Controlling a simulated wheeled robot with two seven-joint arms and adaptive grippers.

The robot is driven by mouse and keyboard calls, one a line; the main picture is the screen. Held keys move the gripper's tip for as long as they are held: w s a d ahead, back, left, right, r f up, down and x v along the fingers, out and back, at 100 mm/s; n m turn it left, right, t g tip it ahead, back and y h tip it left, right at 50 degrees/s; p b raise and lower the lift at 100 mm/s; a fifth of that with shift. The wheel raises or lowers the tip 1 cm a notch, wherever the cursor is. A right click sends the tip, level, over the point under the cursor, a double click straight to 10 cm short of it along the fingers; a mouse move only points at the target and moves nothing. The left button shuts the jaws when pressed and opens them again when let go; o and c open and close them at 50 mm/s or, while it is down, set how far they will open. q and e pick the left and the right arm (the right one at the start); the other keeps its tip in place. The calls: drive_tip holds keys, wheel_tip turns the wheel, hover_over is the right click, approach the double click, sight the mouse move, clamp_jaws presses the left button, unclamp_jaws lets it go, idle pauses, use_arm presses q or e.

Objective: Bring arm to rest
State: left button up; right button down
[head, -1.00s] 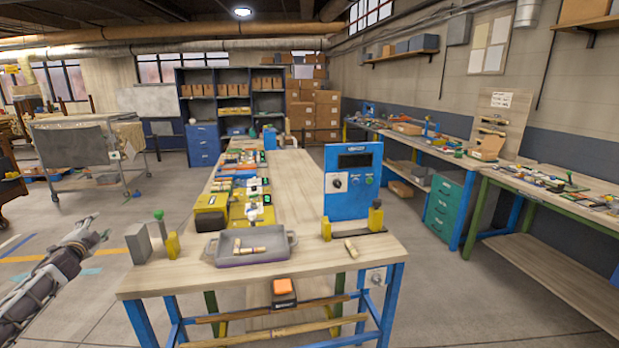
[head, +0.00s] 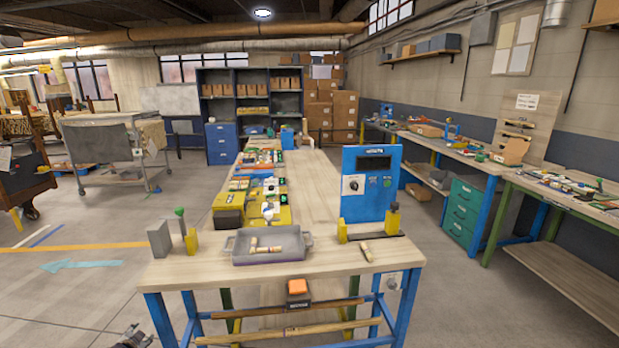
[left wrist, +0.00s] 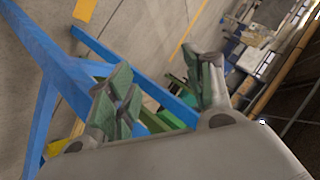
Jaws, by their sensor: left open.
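My left gripper (left wrist: 163,95) is open in the left wrist view, with nothing between its green-padded fingers. In the head view only a small dark part of it (head: 134,338) shows at the bottom edge, left of the workbench (head: 190,268). It is low, beside the bench's blue legs, and apart from the benchtop. The bench's blue frame (left wrist: 50,85) fills the left of the wrist view. My right gripper is in neither view.
On the benchtop stand a grey tray (head: 240,255) with turned wood pieces in it, a blue control panel (head: 371,205) and a grey block (head: 159,239). A loose wood piece (head: 367,251) lies at the right. Open floor (head: 90,295) is left of the bench.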

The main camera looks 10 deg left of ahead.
use_arm(q)
drive_tip(key=s+d+f+n+g+h, duration=0.1)
drive_tip(key=s+d+f+g, duration=0.1)
drive_tip(key=s+d+f, duration=0.95)
drive_tip(key=s+d+f+g+h, duration=0.25)
drive_tip(key=s+d+f, duration=0.55)
drive_tip(key=s+f, duration=0.55)
drive_tip(key=s+d+f+g, duration=0.1)
drive_tip(key=s+d+f, duration=0.2)
drive_tip(key=s, duration=0.6)
drive_tip(key=s+d+f+g, duration=0.1)
drive_tip(key=s+d+f, duration=0.2)
drive_tip(key=s+d, duration=0.5)
drive_tip(key=s+d+f+g+h+p, duration=0.1)
drive_tip(key=s+d+f, duration=0.2)
drive_tip(key=s, duration=0.7)
drive_tip(key=d, duration=0.2)
drive_tip(key=shift+s+d+f+n+g, duration=0.25)
drive_tip(key=shift+s+d+n+g, duration=0.05)
drive_tip(key=shift+d+n+g, duration=0.1)
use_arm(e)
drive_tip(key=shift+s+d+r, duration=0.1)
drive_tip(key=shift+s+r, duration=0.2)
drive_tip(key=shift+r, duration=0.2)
